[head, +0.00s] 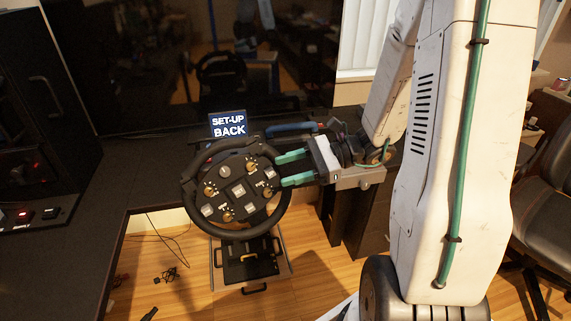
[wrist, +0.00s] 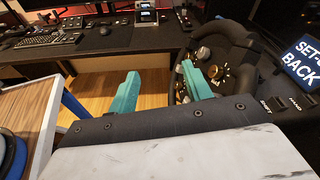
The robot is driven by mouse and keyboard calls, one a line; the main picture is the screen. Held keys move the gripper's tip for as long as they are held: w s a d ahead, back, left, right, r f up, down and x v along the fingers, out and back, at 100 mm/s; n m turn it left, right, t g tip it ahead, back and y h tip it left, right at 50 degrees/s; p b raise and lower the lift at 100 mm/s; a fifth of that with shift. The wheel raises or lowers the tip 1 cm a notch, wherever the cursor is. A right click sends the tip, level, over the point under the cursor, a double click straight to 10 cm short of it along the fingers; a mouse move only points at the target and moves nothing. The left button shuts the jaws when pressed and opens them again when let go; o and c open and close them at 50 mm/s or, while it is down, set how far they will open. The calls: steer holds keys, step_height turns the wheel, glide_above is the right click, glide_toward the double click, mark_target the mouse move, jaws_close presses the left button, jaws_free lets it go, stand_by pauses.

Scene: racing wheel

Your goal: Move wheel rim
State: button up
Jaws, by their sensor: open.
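The racing wheel (head: 238,190) is mounted at the desk's front edge, with a black round rim (head: 189,207) and a button hub with several knobs and keys. My gripper (head: 279,170) comes in from the right with its two green fingers apart, at the right side of the rim. In the wrist view my gripper (wrist: 158,88) is open, with the right finger close to the hub and the rim (wrist: 238,45) behind it. The left finger is over the floor gap. I cannot tell whether a finger touches the rim. Nothing is seen held between the fingers.
A small display (head: 228,125) reading "SET-UP BACK" stands behind the wheel. The dark desk (head: 60,190) extends left, and a large dark screen (head: 160,60) stands behind. Pedals (head: 250,262) sit on the floor below. An office chair (head: 545,205) is at the right.

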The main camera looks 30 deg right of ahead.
steer(key=w+d+f+m+t+h, duration=0.3)
steer(key=w+d+f+m+t, duration=0.1)
steer(key=d+f+m+t, duration=0.45)
steer(key=shift+m+g, duration=0.25)
steer(key=shift+m, duration=0.1)
steer(key=w+a, duration=0.1)
steer(key=w+a+r, duration=0.1)
steer(key=w, duration=0.1)
steer(key=w+a, duration=0.1)
steer(key=w, duration=0.1)
steer(key=shift+w+a+r, duration=0.15)
steer(key=shift+r, duration=0.05)
steer(key=shift+c, duration=0.2)
